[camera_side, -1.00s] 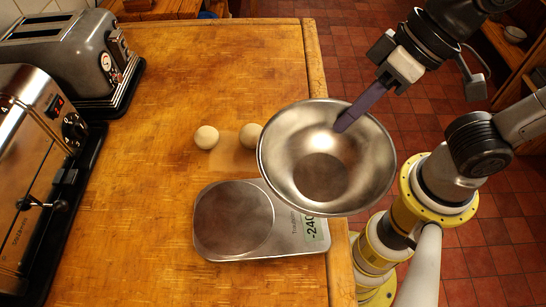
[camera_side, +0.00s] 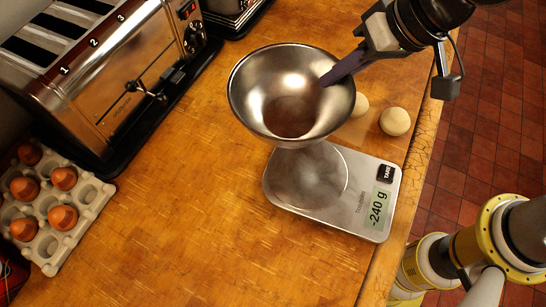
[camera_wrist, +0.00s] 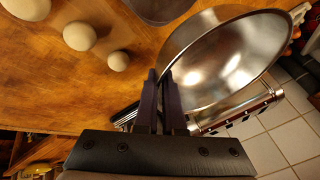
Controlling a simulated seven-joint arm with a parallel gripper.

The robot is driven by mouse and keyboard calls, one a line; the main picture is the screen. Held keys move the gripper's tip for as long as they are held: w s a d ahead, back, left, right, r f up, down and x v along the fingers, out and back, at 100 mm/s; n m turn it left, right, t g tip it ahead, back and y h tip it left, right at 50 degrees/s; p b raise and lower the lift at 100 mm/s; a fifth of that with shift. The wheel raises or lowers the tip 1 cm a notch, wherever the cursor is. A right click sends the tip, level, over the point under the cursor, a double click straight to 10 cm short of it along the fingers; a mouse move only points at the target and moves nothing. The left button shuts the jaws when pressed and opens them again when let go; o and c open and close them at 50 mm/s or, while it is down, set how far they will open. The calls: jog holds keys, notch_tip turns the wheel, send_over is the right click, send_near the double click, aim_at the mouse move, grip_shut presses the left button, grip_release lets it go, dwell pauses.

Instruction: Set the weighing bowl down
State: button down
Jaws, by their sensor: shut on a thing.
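The weighing bowl (camera_side: 290,95) is a wide, shiny steel bowl, upright in the side view and tilted-looking in the wrist view (camera_wrist: 225,65). My gripper (camera_side: 335,75) is shut on its rim, on the side toward my arm; the fingers also show in the wrist view (camera_wrist: 163,92). The kitchen scale (camera_side: 350,207) lies on the wooden counter, its display reading -240 g. The bowl overlaps the far edge of the round platter (camera_side: 315,180) in the side view. It appears held above the scale; the gap beneath is hidden.
Pale dough balls (camera_side: 394,121) lie behind the scale, close to the bowl and arm. A big toaster (camera_side: 125,75) stands at the back left. An egg tray (camera_side: 75,230) is at left. The counter (camera_side: 220,240) left of the scale is clear; its edge is at right.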

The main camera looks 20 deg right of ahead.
aim_at(290, 67)
jog(key=w+a+f, duration=0.1)
jog(key=w+a, duration=0.1)
jog(key=w+a+f, duration=0.1)
jog(key=w+a, duration=0.1)
jog(key=w+a+f, duration=0.2)
jog(key=shift+w, duration=0.15)
jog(key=shift+w+x, duration=0.2)
jog(key=shift+x, duration=4.8)
jog(key=shift+d+f, duration=0.1)
jog(key=shift+f, duration=0.05)
jog(key=c, duration=1)
grip_release()
